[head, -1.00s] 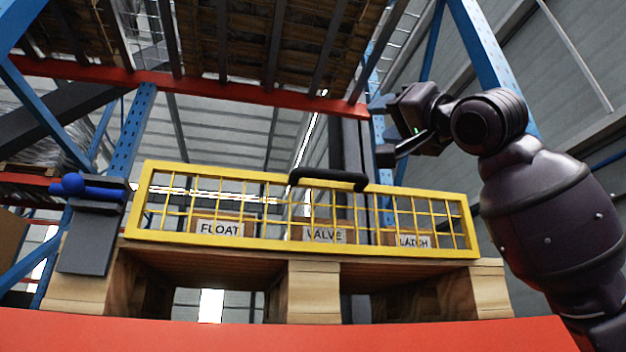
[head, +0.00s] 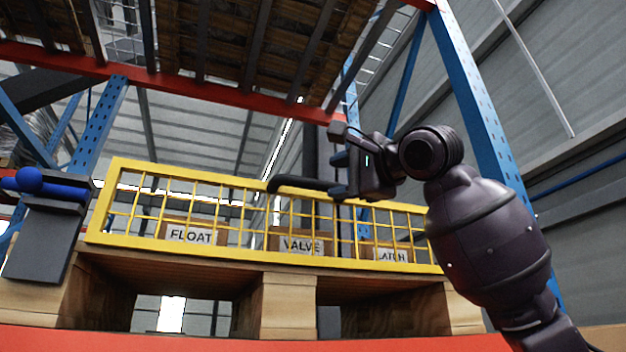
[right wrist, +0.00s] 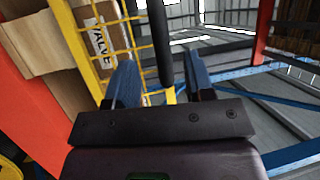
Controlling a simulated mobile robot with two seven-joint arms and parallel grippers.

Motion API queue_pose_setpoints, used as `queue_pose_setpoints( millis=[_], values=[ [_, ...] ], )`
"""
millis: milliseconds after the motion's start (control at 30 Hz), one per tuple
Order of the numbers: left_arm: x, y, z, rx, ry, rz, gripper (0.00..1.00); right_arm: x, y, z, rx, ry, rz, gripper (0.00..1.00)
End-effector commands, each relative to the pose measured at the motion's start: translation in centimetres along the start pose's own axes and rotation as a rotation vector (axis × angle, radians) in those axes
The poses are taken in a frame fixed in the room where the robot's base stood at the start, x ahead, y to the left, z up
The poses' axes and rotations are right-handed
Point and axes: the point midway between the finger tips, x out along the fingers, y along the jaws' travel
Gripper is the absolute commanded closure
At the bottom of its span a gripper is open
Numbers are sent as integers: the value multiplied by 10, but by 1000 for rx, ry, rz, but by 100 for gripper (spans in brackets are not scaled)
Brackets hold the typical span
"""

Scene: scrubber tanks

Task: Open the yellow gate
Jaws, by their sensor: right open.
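The yellow gate (head: 262,258) is a wire-mesh panel, upright and closed across the front of the wooden pallet in the head view. A black bar handle (head: 300,183) is fixed along its top edge. My right gripper (head: 340,175) is open at the right end of the handle, which it partly hides. In the right wrist view, the handle (right wrist: 159,45) runs between the open fingers of my right gripper (right wrist: 161,76), with a gap visible on both sides. The gate's mesh (right wrist: 142,50) lies left of it.
Boxes labelled FLOAT (head: 190,236), VALVE (head: 302,246) and LATCH (head: 392,255) sit behind the mesh. Blue rack posts (head: 478,125) and a red beam (head: 200,82) frame the space.

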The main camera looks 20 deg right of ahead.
Motion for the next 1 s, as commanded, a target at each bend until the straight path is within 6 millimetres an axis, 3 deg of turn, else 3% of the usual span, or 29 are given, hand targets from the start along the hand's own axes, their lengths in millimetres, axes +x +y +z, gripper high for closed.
queue_pose_setpoints(
  millis=[200, 400, 867, 1000],
  values=[
    [-10, -2, -5, -1, -15, -1, 57, 40, -2, 0, 1, 0, 3, 52],
    [-14, -2, -4, -1, -30, -1, 57, 64, -2, 0, 0, 0, 1, 52],
    [-16, -2, -2, -3, -36, -2, 57, 73, 0, 0, -1, 0, -1, 52],
    [-16, -2, -3, -3, -35, -2, 57, 73, 0, 0, -1, 0, -1, 71]
  ],
)
